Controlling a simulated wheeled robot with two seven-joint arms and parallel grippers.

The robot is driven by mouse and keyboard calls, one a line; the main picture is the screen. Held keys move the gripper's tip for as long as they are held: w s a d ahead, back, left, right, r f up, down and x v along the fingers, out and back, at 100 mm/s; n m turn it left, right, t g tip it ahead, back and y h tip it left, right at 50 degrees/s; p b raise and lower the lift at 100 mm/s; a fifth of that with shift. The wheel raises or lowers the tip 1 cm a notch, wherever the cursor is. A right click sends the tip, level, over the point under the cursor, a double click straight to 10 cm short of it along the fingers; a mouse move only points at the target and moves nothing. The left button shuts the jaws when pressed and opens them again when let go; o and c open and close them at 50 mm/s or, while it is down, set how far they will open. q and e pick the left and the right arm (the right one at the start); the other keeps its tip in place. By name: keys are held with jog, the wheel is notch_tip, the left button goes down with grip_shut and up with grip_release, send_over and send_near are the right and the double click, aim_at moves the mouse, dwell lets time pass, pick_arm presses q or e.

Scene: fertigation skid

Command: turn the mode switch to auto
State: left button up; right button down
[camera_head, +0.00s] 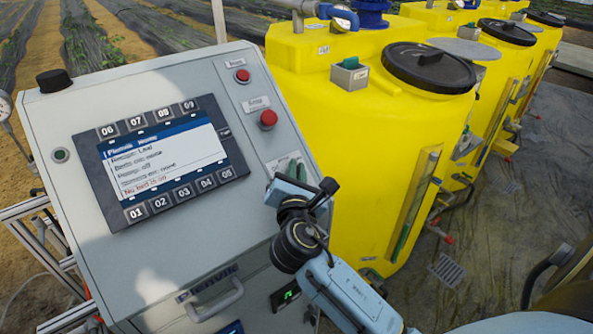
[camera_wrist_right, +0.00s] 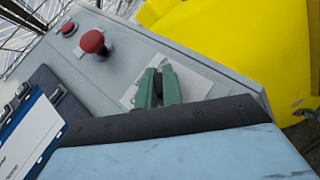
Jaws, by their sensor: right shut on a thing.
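The mode switch sits on a pale label plate (camera_head: 273,164) at the right side of the grey control panel, below the red buttons. The plate (camera_wrist_right: 196,80) also shows in the right wrist view. My right gripper (camera_head: 294,167) is at this plate, and its green fingers (camera_wrist_right: 159,86) are shut on the dark switch knob (camera_wrist_right: 158,70). Only a little of the knob shows between the fingertips, so I cannot tell which position it points to. My left gripper is not in view.
A red mushroom button (camera_head: 268,119) and a smaller red button (camera_head: 242,76) sit just above the switch. The panel's screen (camera_head: 168,160) is to its left. Yellow tanks (camera_head: 340,150) stand close on the right. A handle (camera_head: 216,301) sticks out below.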

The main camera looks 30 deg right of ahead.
jog(key=c, duration=1.5)
grip_release()
jog(key=shift+c, duration=0.2)
jog(key=b+v, duration=0.2)
jog(key=v, duration=1.1)
jog(key=shift+s+b, duration=0.15)
jog(key=shift+b, duration=0.25)
